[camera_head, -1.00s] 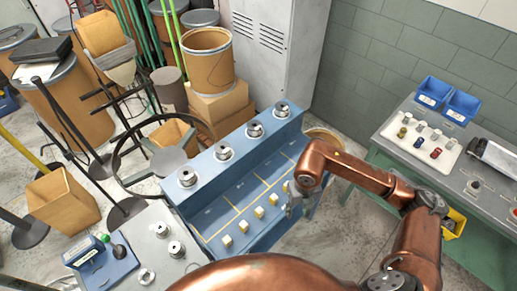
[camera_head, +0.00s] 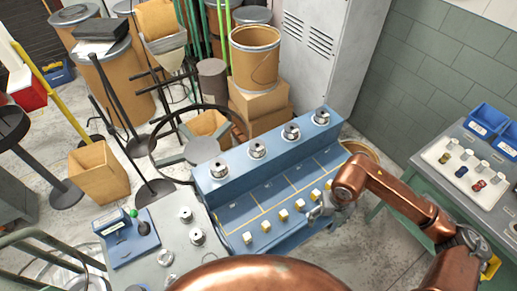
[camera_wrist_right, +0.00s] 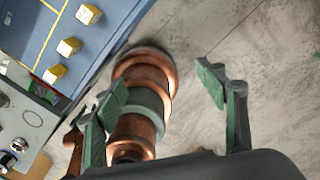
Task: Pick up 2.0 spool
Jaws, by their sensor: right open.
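Several silver spools sit on posts along the top of the blue rack (camera_head: 240,165), such as the nearest spool (camera_head: 219,169) and the farthest spool (camera_head: 321,116). Small coloured and white spools, including a red spool (camera_head: 479,186) and a blue spool (camera_head: 461,171), stand on a white tray (camera_head: 452,178) on the right bench. No label reading 2.0 is legible. My right gripper (camera_head: 322,208) hangs beside the rack's right end, below its top spools. In the right wrist view its green-padded fingers (camera_wrist_right: 162,93) are apart and empty above the floor. My left gripper is not in view.
Pale yellow blocks (camera_head: 283,215) line the rack's front ledge; some also show in the right wrist view (camera_wrist_right: 69,47). A grey table (camera_head: 172,262) with more spools adjoins at left. Blue bins (camera_head: 479,122) stand on the right bench. Barrels, boxes and stands crowd the back left.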

